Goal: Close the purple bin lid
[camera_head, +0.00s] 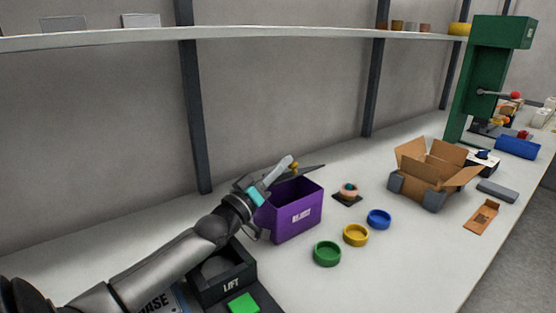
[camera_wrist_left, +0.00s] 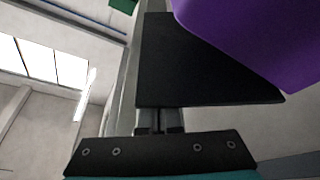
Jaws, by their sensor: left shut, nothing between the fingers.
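The purple bin (camera_head: 292,212) stands upright on the bench with a white label on its front. My left gripper (camera_head: 284,165) is shut and empty, above the bin's rear left side, close to the lid; contact cannot be told. My right gripper is out of view.
A black bin marked LIFT (camera_head: 228,278) with a green block (camera_head: 243,305) stands in front. Green (camera_head: 327,259), yellow (camera_head: 356,239) and blue (camera_head: 379,223) rings lie to the right, before an open cardboard box (camera_head: 425,180). A shelf (camera_head: 260,37) runs above.

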